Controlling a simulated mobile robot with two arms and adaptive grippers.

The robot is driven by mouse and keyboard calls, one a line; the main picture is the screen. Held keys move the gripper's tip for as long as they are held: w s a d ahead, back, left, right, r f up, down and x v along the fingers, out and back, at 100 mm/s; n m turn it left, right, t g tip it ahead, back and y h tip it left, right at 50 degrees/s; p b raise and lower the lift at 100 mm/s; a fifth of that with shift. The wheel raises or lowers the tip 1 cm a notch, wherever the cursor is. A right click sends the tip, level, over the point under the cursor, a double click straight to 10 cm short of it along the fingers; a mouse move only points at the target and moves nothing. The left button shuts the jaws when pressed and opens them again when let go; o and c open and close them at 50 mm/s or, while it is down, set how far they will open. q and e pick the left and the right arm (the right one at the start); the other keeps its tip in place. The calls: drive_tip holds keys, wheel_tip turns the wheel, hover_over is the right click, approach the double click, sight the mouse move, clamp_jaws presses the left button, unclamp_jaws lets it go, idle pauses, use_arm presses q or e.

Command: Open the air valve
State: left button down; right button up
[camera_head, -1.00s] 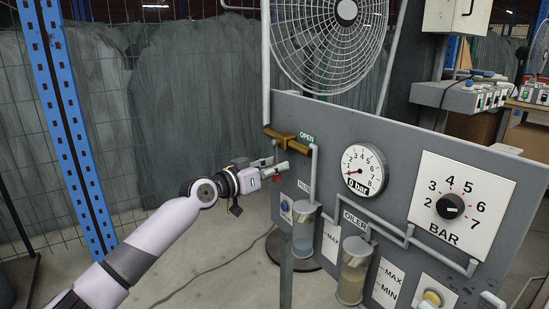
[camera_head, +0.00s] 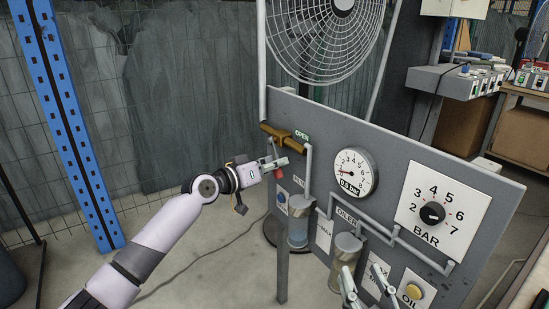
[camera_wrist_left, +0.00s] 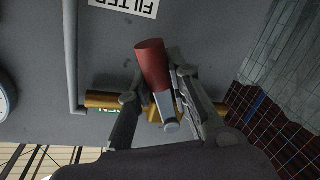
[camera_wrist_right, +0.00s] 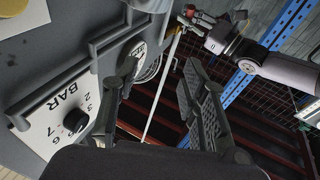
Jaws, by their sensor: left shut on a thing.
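The air valve is a brass body (camera_head: 284,134) on a pipe at the top left of the grey panel, beside a green OPEN label (camera_head: 302,134). Its lever has a red grip (camera_head: 280,174), which also shows in the left wrist view (camera_wrist_left: 151,62). My left gripper (camera_head: 277,160) is shut on the lever, with its fingers on both sides of it in the left wrist view (camera_wrist_left: 158,92). The lever's exact angle is hard to tell. My right gripper (camera_head: 362,272) is open and empty in front of the panel's lower part; its fingers are apart in the right wrist view (camera_wrist_right: 155,90).
The panel carries a round gauge (camera_head: 354,174) whose display seems to read 0.8 bar, a BAR dial (camera_head: 432,212), a filter bowl (camera_head: 300,222) and an oiler bowl (camera_head: 347,248). A caged fan (camera_head: 318,38) stands behind.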

use_arm(q)
drive_tip(key=shift+s+d+r+n+p, duration=0.25)
drive_tip(key=shift+n+p, duration=0.45)
drive_tip(key=shift+p, duration=0.35)
use_arm(e)
wheel_tip(320, 180, down, 12)
drive_tip(key=s+d+g+h, duration=0.2)
drive_tip(key=g, duration=0.5)
drive_tip(key=shift+s+d+r, duration=0.15)
drive_tip(key=shift+s+d, duration=0.05)
drive_tip(key=shift+s, duration=0.15)
use_arm(q)
drive_tip(key=c, duration=1.4)
unclamp_jaws()
drive_tip(key=shift+c, duration=0.2)
drive_tip(key=shift+a, duration=0.1)
use_arm(e)
drive_tip(key=shift+r, duration=0.1)
use_arm(q)
drive_tip(key=v, duration=1.2)
drive_tip(key=shift+c, duration=0.2)
